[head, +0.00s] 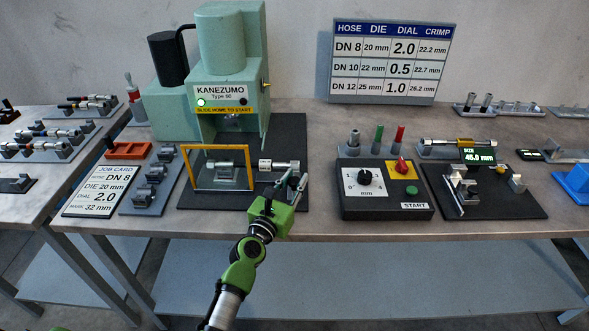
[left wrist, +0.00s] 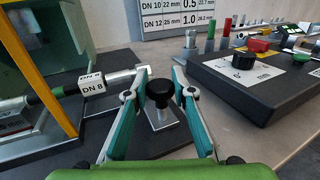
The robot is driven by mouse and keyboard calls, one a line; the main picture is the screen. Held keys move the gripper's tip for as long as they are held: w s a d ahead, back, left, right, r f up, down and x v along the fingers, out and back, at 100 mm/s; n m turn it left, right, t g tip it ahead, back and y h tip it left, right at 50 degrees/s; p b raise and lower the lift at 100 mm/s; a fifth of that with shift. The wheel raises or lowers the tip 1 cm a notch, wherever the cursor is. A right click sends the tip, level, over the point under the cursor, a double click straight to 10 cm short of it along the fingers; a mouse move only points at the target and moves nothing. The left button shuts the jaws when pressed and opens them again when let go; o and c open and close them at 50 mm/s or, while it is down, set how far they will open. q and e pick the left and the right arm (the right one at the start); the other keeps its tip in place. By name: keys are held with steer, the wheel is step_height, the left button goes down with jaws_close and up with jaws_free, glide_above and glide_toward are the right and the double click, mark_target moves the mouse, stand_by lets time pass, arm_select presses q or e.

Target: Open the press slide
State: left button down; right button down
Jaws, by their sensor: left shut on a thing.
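The green press (head: 221,50) stands at the back left of the bench, its sign reading "SLIDE HOME TO START". A yellow frame (head: 184,165) stands at its front, with a hose fitting (head: 278,165) sticking out to the right. In the left wrist view a DN 8 tag (left wrist: 92,86) hangs on that hose. My left gripper (head: 292,182) is at the right of the frame, in front of the fitting's end. In the left wrist view its fingers are shut on a black knob (left wrist: 160,92) on a metal post (left wrist: 162,120). My right gripper is not in view.
A control box (head: 387,205) with dial and START button stands to the right. A measuring stand (head: 480,205) is beyond it. A job card (head: 101,192) and a grey die rack (head: 150,190) lie left of the press. Some bare bench separates press and control box.

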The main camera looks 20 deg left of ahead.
arm_select(q)
steer(key=shift+s+f, duration=0.1)
stand_by(0.3)
steer(key=c, duration=1.7)
jaws_free()
steer(key=s, duration=0.4)
steer(key=s+a, duration=0.1)
steer(key=s, duration=0.7)
steer(key=shift+a, duration=0.15)
